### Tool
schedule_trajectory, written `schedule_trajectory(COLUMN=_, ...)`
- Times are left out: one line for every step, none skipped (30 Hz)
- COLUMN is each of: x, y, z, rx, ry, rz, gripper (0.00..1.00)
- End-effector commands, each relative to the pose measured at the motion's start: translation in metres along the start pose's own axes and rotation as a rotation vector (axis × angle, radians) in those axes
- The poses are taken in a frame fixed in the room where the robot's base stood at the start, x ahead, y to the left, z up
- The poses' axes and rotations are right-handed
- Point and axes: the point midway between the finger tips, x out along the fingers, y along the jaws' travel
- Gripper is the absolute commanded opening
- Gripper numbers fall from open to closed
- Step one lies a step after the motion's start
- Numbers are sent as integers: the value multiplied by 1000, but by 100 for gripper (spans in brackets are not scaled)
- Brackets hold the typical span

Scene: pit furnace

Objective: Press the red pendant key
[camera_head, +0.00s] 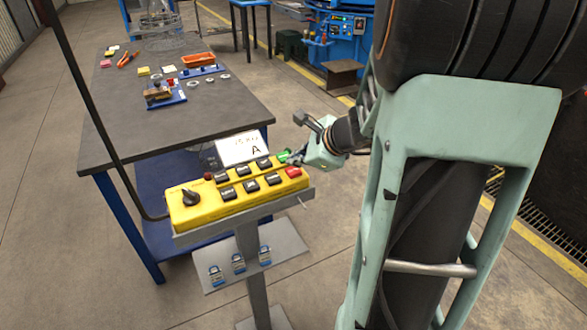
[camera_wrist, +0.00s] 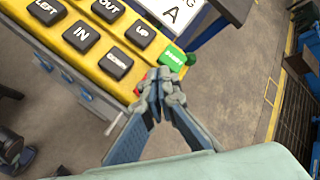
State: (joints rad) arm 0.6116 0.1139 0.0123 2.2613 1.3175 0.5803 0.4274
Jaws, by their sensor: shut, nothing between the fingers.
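The yellow pendant (camera_head: 200,209) sits on a grey stand with two rows of black keys. Its red key (camera_head: 292,172) is at the right end of the front row, beside the green key (camera_head: 284,155). In the wrist view the red key (camera_wrist: 141,87) is mostly hidden behind the left finger of my gripper (camera_wrist: 160,76); the green key (camera_wrist: 173,57) shows just beyond the fingertips. My gripper also shows in the head view (camera_head: 295,158), shut and empty, close to these two keys. I cannot tell whether the fingertips touch either key.
A white card marked A (camera_head: 241,148) stands behind the pendant. A black rotary knob (camera_head: 190,197) is at its left end. Padlocks (camera_head: 238,262) hang on a plate below. A dark workbench (camera_head: 120,100) with tools lies behind; open floor is right of it.

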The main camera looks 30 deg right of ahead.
Motion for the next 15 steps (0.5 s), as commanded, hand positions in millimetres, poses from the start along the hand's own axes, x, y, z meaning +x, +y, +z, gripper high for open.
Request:
schedule_trajectory(x=0, y=0, z=0, rx=0, ry=0, rz=0, gripper=0)
schedule_trajectory(x=0, y=0, z=0, rx=0, ry=0, rz=0, gripper=0)
schedule_trajectory(x=0, y=0, z=0, rx=0, ry=0, rz=0, gripper=0)
schedule_trajectory(x=-1, y=-1, z=1, rx=0, ry=0, rz=0, gripper=0)
schedule_trajectory(x=-2, y=-1, z=1, rx=0, ry=0, rz=0, gripper=0)
schedule_trajectory(x=-3, y=-3, z=3, rx=0, ry=-1, rz=0, gripper=0)
schedule_trajectory(x=-5, y=-4, z=4, rx=0, ry=-1, rz=-1, gripper=0)
schedule_trajectory(x=-7, y=-5, z=5, rx=0, ry=-1, rz=-1, gripper=0)
schedule_trajectory(x=-9, y=-7, z=7, rx=0, ry=-1, rz=-1, gripper=0)
schedule_trajectory(x=-12, y=-9, z=9, rx=0, ry=-1, rz=-1, gripper=0)
schedule_trajectory(x=-14, y=-11, z=10, rx=1, ry=-1, rz=-1, gripper=0)
schedule_trajectory(x=-17, y=-13, z=13, rx=1, ry=-1, rz=-1, gripper=0)
schedule_trajectory(x=-19, y=-14, z=14, rx=1, ry=-1, rz=-1, gripper=0)
schedule_trajectory(x=-21, y=-16, z=16, rx=1, ry=-1, rz=-1, gripper=0)
schedule_trajectory(x=-24, y=-18, z=18, rx=0, ry=-1, rz=-1, gripper=0)
